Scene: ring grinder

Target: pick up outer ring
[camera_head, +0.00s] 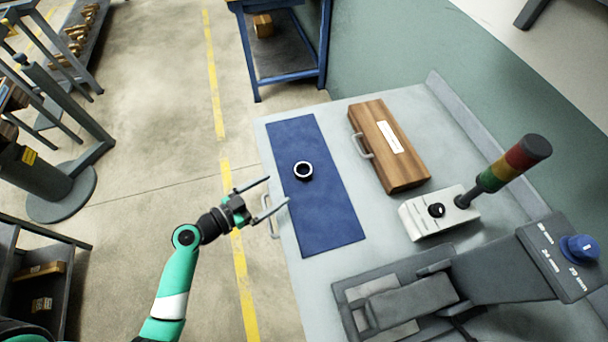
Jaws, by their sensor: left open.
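The outer ring (303,171) is a small light metal ring with a dark inside. It lies on the blue mat (327,220) on the grey table, toward the mat's far half. My left gripper (277,196) is open and empty. In the picture it is left of and below the ring, with its fingers pointing right over the table's left edge and the mat's left edge. The fingers are apart from the ring. My right gripper is not in view.
A wooden box (392,148) with a metal handle stands right of the mat. Beside it are a white control box (437,215) with a red, yellow and green signal light (511,165), and a dark grey machine (420,290) at the front right. The mat around the ring is clear.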

